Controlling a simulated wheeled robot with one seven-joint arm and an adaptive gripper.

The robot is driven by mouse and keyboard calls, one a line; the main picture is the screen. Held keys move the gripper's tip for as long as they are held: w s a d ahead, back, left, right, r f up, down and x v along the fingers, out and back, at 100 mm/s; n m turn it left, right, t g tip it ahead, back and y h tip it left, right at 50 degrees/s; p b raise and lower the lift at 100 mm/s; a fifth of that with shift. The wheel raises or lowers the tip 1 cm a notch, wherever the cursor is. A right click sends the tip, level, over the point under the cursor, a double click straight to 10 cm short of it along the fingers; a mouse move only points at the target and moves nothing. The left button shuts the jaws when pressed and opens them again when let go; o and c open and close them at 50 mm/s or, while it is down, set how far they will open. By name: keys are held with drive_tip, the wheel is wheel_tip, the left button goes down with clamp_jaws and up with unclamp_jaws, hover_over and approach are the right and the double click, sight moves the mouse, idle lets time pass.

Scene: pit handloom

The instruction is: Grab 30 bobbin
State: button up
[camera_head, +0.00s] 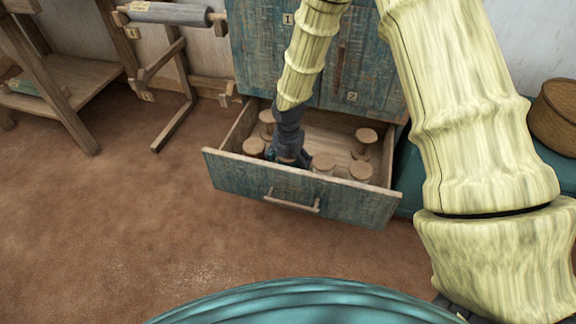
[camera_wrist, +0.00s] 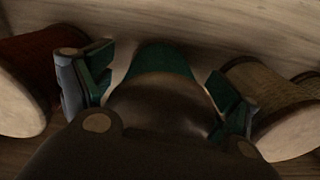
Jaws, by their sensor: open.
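Several wooden bobbins stand in the open drawer (camera_head: 250,175). My gripper (camera_head: 288,160) reaches down into the drawer among them. In the wrist view its open fingers (camera_wrist: 160,90) stand on either side of a bobbin with green thread (camera_wrist: 165,60). The dark, rounded top of this bobbin is close to the camera. I cannot tell whether the fingers touch it. No number 30 is readable on any bobbin.
The drawer belongs to a blue-green cabinet (camera_head: 262,45) with number tags. Other bobbins (camera_head: 361,168) stand close to my gripper. A wooden loom frame (camera_head: 55,75) is at the left and a round wooden container (camera_head: 555,115) at the right. The brown floor before the drawer is clear.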

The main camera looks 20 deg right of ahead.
drive_tip(key=shift+c, duration=0.3)
drive_tip(key=c, duration=1)
drive_tip(key=shift+r, duration=0.15)
drive_tip(key=shift+c, duration=0.3)
